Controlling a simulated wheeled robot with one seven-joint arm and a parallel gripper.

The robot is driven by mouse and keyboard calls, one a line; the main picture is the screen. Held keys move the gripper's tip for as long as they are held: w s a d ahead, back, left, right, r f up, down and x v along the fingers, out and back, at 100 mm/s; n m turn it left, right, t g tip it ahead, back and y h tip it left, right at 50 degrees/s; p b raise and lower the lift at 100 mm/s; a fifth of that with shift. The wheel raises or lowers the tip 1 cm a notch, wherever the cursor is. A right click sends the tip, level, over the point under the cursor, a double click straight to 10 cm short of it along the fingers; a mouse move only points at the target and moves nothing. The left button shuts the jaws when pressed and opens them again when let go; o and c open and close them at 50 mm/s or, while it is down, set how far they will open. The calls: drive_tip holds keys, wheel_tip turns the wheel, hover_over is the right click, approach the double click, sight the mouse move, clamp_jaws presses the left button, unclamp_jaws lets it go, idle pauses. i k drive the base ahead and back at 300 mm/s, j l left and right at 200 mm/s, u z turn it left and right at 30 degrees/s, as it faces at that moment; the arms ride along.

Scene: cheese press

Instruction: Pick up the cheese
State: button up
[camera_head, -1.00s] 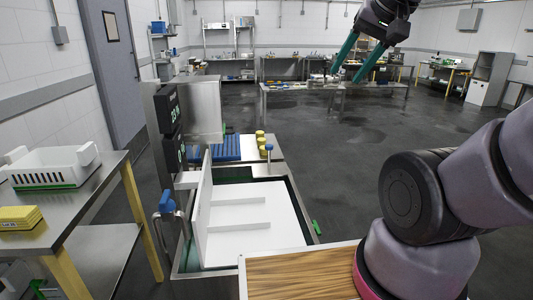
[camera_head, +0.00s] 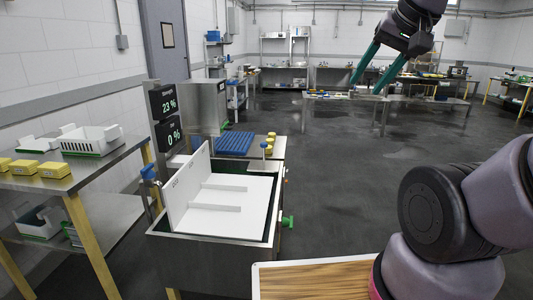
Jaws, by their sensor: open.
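My gripper (camera_head: 366,80) is raised at the upper right of the head view. Its two long green fingers are spread apart, with nothing between them. Yellow blocks that look like cheese lie on the metal table at the left: one block (camera_head: 54,170), one beside it (camera_head: 24,167), and part of another at the picture's left edge. A small stack of round yellow pieces (camera_head: 271,141) stands beyond the press basin, right of a blue grid. I cannot tell whether these are cheese too. My gripper is far from all of them.
A metal basin (camera_head: 200,252) with white panels stands in the middle, with displays reading 23 % and 0 % behind it. White crates (camera_head: 90,140) sit on the left table (camera_head: 100,172). A wood-topped surface (camera_head: 315,281) is at the bottom. Open floor lies to the right.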

sight(269, 149)
drive_tip(key=i+l+u, duration=0.2)
drive_tip(key=l, duration=0.3)
drive_tip(key=l+u, duration=0.2)
drive_tip(key=l, duration=0.35)
drive_tip(key=i+l+u, duration=0.2)
drive_tip(key=l, duration=0.35)
drive_tip(key=i+l+u, duration=0.25)
drive_tip(key=i+l, duration=0.15)
drive_tip(key=l, duration=0.25)
drive_tip(key=i+l+u, duration=0.15)
drive_tip(key=l, duration=0.2)
drive_tip(key=i+l+u, duration=0.1)
drive_tip(key=l, duration=0.25)
drive_tip(key=i+l+u, duration=0.15)
drive_tip(key=l, duration=0.2)
drive_tip(key=i+l+u, duration=0.15)
drive_tip(key=l, duration=0.25)
drive_tip(key=i+l, duration=0.4)
drive_tip(key=l, duration=0.25)
